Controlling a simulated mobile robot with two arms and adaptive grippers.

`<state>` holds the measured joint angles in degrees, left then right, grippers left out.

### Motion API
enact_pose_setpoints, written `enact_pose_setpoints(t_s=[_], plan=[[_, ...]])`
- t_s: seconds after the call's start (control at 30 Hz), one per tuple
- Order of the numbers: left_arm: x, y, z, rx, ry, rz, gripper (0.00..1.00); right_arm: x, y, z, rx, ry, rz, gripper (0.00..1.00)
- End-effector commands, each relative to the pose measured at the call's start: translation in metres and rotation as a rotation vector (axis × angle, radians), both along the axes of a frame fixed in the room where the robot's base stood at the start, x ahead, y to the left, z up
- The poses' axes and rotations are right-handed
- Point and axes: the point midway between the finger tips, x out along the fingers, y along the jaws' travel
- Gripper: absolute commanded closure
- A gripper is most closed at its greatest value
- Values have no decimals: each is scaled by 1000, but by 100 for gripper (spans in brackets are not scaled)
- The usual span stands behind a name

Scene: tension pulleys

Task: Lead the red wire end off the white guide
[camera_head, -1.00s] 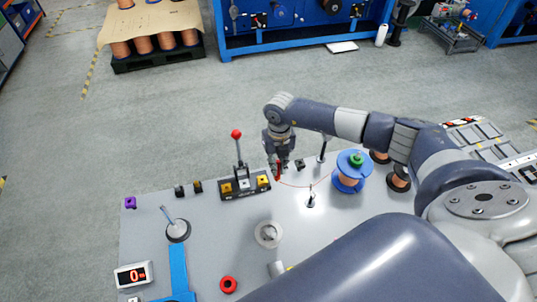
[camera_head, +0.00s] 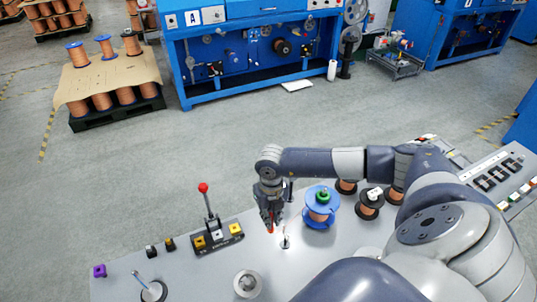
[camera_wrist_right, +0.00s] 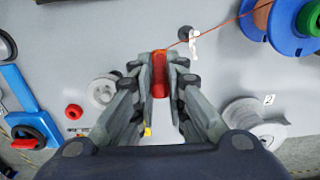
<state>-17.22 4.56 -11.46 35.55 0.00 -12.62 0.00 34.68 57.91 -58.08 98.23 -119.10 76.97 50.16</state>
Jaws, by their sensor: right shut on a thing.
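My right gripper (camera_head: 270,229) points down over the table, just behind and left of a small post with a white top, the white guide (camera_head: 285,242). In the right wrist view, its fingers (camera_wrist_right: 160,75) are shut on the red wire end (camera_wrist_right: 159,78), a red grip piece. A thin red wire runs from it past the white guide (camera_wrist_right: 194,40) towards the blue spool (camera_wrist_right: 291,30). I cannot tell whether the wire touches the guide. The blue spool with a green top (camera_head: 321,208) stands right of the gripper. My left gripper is not in view.
A block with a red-knobbed lever (camera_head: 204,188) and yellow parts stands left of the gripper. A grey round piece (camera_head: 247,284) lies nearer. Copper spools (camera_head: 369,205) stand at the right. The grey table (camera_head: 200,270) has bare room between.

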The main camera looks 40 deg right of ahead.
Motion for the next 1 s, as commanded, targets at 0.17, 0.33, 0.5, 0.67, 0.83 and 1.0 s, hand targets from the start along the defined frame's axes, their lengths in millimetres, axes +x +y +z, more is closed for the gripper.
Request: enact_pose_setpoints(t_s=[0.17, 0.33, 0.5, 0.67, 0.83, 1.0], plan=[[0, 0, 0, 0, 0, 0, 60, 0, 0, 0, 0, 0, 0, 100], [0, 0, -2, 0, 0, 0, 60, -1, -6, -1, -1, 0, -1, 100], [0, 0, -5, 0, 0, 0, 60, -6, -19, -2, -1, 2, -2, 100], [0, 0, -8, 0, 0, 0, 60, -8, -31, -1, -1, 0, -2, 100], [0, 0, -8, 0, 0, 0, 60, -9, -34, 0, 1, 0, 0, 100], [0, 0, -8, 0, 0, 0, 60, -9, -34, 0, 0, 0, 0, 100]])
